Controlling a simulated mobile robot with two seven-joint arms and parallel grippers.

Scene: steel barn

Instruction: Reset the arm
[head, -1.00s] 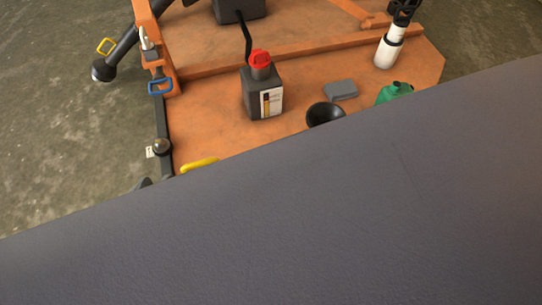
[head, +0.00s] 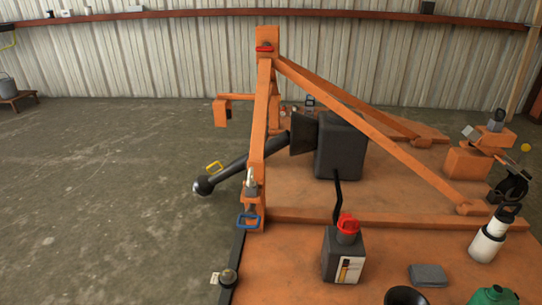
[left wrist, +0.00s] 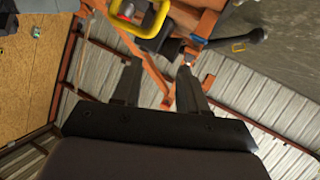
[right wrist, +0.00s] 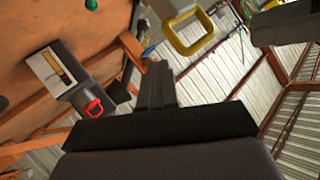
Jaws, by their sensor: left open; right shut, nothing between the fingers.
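My left gripper (left wrist: 158,68) shows in the left wrist view. Its two dark fingers are apart with nothing between them. A yellow loop handle (left wrist: 168,8) is beyond the fingers at the top of that view. My right gripper (right wrist: 157,66) shows in the right wrist view with its fingers together and empty. A yellow loop handle (right wrist: 213,42) is beyond and to the right of its fingertips. Neither gripper nor arm shows in the head view now.
An orange implement (head: 290,235) with an A-frame fills the right of the head view. On it are a black gearbox (head: 340,145), a red-capped dark bottle (head: 345,262), a grey block (head: 428,276), a black funnel (head: 404,297) and a green container (head: 493,296). Bare floor (head: 100,200) lies left.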

